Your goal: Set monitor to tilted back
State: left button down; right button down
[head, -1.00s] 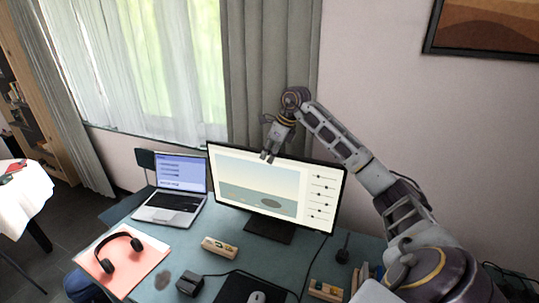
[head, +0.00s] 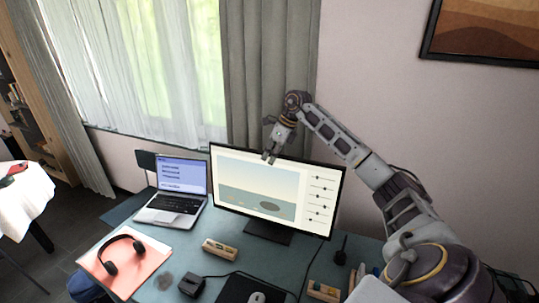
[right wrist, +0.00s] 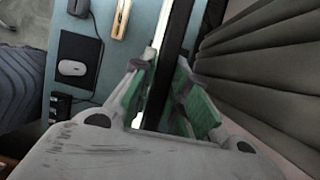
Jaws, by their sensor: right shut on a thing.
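The monitor (head: 262,190) stands upright on its stand (head: 269,232) towards the back of the desk, its lit screen facing me. My right gripper (head: 270,158) reaches over from the right and is shut on the monitor's top edge, near the middle. In the right wrist view the green-padded fingers (right wrist: 163,95) sit on either side of the monitor's thin dark edge (right wrist: 182,40). The back of the monitor is hidden in the head view. My left gripper is not in view.
A laptop (head: 181,175) stands open left of the monitor. Headphones (head: 112,258) lie on a pink folder (head: 145,262). A wooden block (head: 220,249), a dark box (head: 191,284) and a mouse (head: 257,297) are in front. The curtain (head: 265,70) hangs behind.

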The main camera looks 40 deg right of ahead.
jog(key=d, duration=0.1)
jog(key=w+d+p, duration=0.1)
jog(key=d, duration=0.1)
jog(key=shift+w+r, duration=0.2)
jog(key=shift+r, duration=0.1)
jog(key=shift+a, duration=0.1)
jog(key=c, duration=1.4)
grip_release()
jog(key=shift+f, duration=0.1)
jog(key=shift+c, duration=0.2)
jog(key=shift+o, duration=0.3)
jog(key=shift+w+d+f, duration=0.1)
jog(key=shift+d+f, duration=0.1)
jog(key=shift+a, duration=0.2)
